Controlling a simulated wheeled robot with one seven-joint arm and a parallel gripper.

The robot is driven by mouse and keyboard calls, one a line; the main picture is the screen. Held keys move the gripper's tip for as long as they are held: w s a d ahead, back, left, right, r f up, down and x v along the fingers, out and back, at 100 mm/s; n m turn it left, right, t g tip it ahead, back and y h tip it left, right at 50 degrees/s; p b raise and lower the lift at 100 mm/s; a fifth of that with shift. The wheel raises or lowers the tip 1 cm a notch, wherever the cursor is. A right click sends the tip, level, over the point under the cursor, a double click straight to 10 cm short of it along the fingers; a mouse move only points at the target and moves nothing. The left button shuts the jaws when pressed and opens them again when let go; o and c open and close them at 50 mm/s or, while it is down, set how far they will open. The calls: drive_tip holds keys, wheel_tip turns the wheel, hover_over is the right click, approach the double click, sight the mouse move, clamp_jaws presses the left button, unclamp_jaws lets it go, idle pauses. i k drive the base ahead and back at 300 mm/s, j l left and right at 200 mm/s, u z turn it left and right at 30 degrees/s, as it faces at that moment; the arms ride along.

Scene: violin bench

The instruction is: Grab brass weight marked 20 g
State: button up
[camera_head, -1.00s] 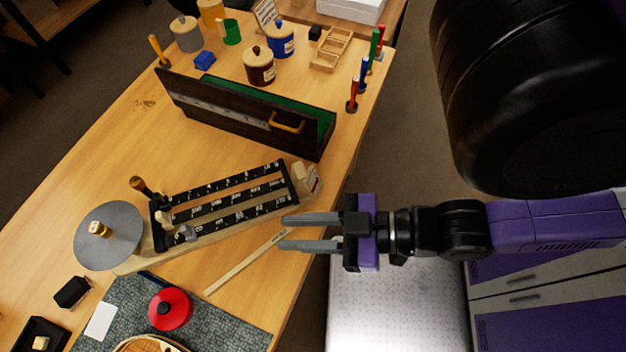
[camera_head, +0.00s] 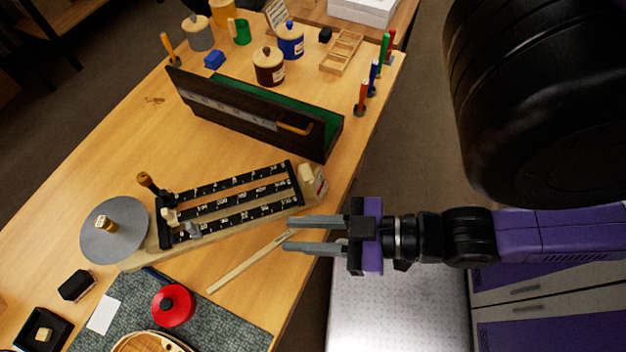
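A small brass-coloured piece (camera_head: 105,223), likely the weight, stands on the round grey pan (camera_head: 114,244) of the balance scale (camera_head: 228,205) at left. Any marking on it is too small to read. My gripper (camera_head: 289,235) points left, its two fingers apart with nothing between them. It is above the table's right edge, to the right of the scale and well away from the brass piece.
A wooden stick (camera_head: 247,262) lies just left of my fingertips. A long dark case (camera_head: 250,120) stands open behind the scale. A red lidded pot (camera_head: 173,305) sits on a grey mat (camera_head: 235,335) in front. Jars (camera_head: 270,69) stand at the back.

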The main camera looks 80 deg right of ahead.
sight(102, 222)
drive_tip(key=j+z, duration=0.75)
drive_tip(key=j, duration=0.15)
drive_tip(key=j+z, duration=0.35)
drive_tip(key=j, duration=0.15)
